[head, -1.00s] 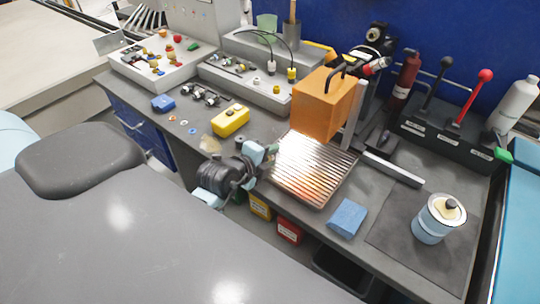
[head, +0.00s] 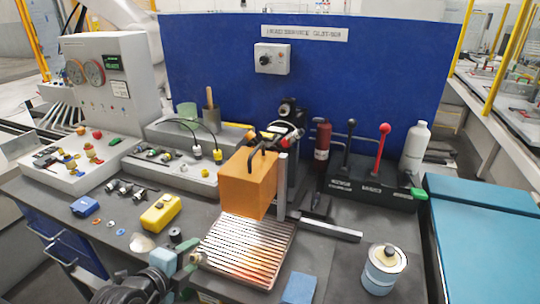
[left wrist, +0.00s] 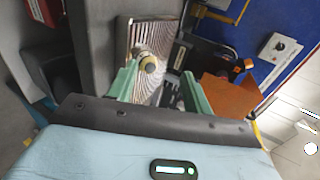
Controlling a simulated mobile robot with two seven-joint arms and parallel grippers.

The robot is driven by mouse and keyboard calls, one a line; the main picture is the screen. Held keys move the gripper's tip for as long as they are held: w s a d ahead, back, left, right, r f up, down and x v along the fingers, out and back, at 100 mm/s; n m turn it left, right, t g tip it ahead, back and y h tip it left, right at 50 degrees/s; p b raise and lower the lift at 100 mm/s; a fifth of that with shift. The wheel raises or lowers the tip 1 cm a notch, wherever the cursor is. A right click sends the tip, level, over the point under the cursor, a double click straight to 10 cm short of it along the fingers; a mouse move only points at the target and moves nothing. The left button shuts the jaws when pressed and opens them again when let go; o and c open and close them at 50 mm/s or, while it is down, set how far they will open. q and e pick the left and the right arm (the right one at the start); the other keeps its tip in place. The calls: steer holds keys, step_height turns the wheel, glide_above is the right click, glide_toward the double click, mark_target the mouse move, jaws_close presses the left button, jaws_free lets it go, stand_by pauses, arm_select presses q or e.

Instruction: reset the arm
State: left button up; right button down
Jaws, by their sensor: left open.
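My left gripper (head: 182,262) is at the lower middle of the head view, beside the near left corner of the ribbed metal plate (head: 262,238). Its green fingers show spread apart in the left wrist view (left wrist: 160,88). They hold nothing. A small round knob (left wrist: 148,64) shows between the fingertips in that view, in front of the ribbed plate; I cannot tell whether a finger touches it. My right gripper is in neither view.
An orange block (head: 248,183) stands at the plate's back edge. A yellow box (head: 160,214), a blue block (head: 299,288) and a light blue can (head: 382,270) are on the bench. Levers (head: 383,150) and a white bottle (head: 414,146) stand at the right.

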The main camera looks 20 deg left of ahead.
arm_select(q)
steer(key=shift+t, duration=0.6)
steer(key=r, duration=0.2)
steer(key=r+p, duration=0.1)
steer(key=r, duration=0.1)
steer(key=r+p, duration=0.1)
steer(key=r, duration=0.1)
steer(key=shift+w+r, duration=0.35)
steer(key=shift+r, duration=0.05)
steer(key=s+d+f+t+h, duration=0.2)
steer(key=s+d+h, duration=0.1)
steer(key=d+h, duration=0.5)
steer(key=s+f+n+g+y, duration=0.2)
steer(key=s+f+n, duration=0.3)
steer(key=f, duration=0.4)
steer(key=s+d+f+n+g+y, duration=0.1)
steer(key=s+f+n+g+y, duration=0.1)
steer(key=s+f+n, duration=0.4)
steer(key=s+f+n+g+y, duration=0.2)
steer(key=s+f+n, duration=0.3)
steer(key=f, duration=0.6)
steer(key=shift+s+d+f+n+g+y, duration=0.3)
steer(key=shift+s+n+y, duration=0.1)
steer(key=shift+s+y, duration=0.2)
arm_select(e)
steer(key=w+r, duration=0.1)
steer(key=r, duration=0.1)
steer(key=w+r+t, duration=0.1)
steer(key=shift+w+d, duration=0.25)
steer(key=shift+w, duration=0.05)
